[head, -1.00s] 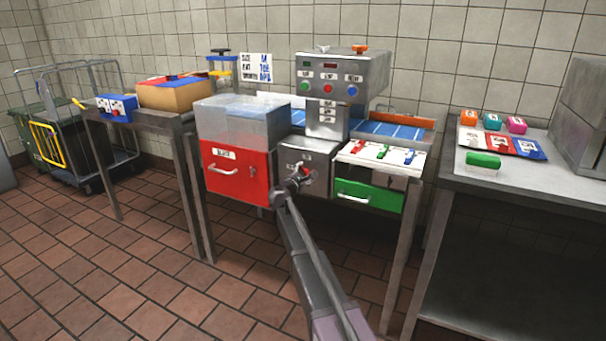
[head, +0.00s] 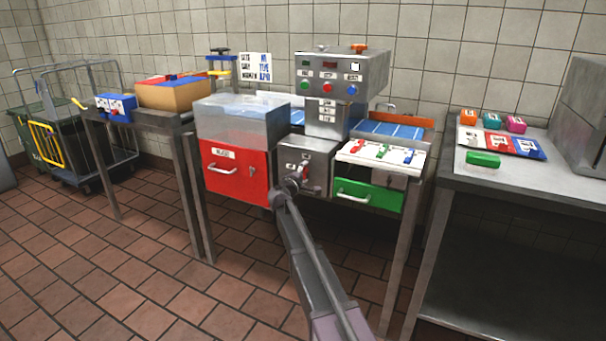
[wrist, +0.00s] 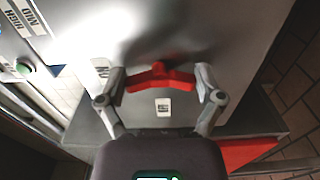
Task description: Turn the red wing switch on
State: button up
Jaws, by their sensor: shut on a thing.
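The red wing switch (wrist: 160,76) is on the front of a grey metal box (head: 318,155), below the control head. In the wrist view its two wings spread left and right, tilted slightly down at the ends. My gripper (wrist: 162,82) has one finger at each wing end and is shut on the switch. In the head view my gripper (head: 299,183) is in front of the box and partly covers the switch (head: 305,170). Small labels sit near the switch in the wrist view, too blurred to read surely.
A red drawer (head: 235,176) is close to the left of my gripper and a green drawer (head: 368,197) to the right. A clear bin (head: 240,122) stands above the red drawer. A grey table (head: 540,185) is at the right. The tiled floor in front is open.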

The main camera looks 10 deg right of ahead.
jog(key=shift+w+a, duration=0.1)
jog(key=shift+w, duration=0.05)
jog(key=o, duration=0.9)
jog(key=shift+c, duration=0.2)
jog(key=v, duration=1.2)
